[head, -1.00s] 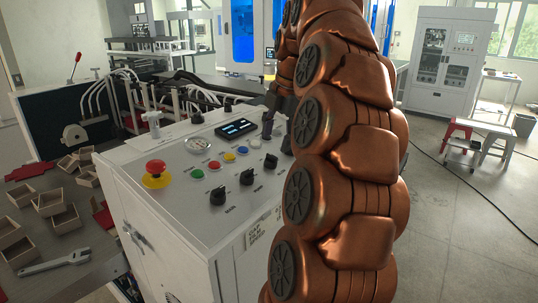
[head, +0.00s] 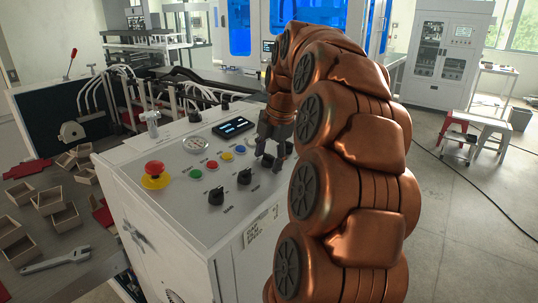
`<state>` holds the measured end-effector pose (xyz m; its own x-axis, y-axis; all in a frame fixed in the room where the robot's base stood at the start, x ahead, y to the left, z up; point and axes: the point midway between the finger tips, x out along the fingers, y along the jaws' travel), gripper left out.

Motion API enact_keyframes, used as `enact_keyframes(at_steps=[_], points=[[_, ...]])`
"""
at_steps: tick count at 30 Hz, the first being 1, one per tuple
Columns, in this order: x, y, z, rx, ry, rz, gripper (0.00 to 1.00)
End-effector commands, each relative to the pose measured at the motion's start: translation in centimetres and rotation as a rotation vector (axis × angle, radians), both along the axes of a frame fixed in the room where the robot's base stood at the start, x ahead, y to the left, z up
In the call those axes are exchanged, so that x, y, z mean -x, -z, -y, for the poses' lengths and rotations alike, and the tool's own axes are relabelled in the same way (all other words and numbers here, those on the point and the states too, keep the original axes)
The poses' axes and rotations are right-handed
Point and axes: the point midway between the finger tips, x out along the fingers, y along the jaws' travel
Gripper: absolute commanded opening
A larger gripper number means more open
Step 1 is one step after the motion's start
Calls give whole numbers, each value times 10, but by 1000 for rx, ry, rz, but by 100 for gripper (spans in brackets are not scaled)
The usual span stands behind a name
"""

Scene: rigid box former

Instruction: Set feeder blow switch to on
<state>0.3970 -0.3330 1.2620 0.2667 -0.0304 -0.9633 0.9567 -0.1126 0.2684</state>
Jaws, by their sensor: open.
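The white control panel (head: 170,199) carries several black rotary switches; the label marking the feeder blow switch is too small to read. One black switch (head: 215,196) sits at the front and another black switch (head: 244,176) sits to its right and farther back. My gripper (head: 273,163) is open, pointing down at the right part of the panel, over or beside a third black switch that it partly hides. I cannot tell whether the fingers touch that switch. My copper-coloured arm covers the panel's right edge.
A red emergency button (head: 155,169) on a yellow base stands at the panel's left. Green, red, yellow and blue buttons, a gauge (head: 194,145) and a dark display (head: 233,127) are close by. Open wooden boxes (head: 66,217) and a wrench (head: 56,262) lie at left.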

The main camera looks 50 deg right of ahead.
Motion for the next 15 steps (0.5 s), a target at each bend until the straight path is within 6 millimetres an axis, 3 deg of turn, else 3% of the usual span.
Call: enact_keyframes(at_steps=[7,15], points=[[0,0,0,1,0,1,59],[0,0,0,1,0,1,32]])
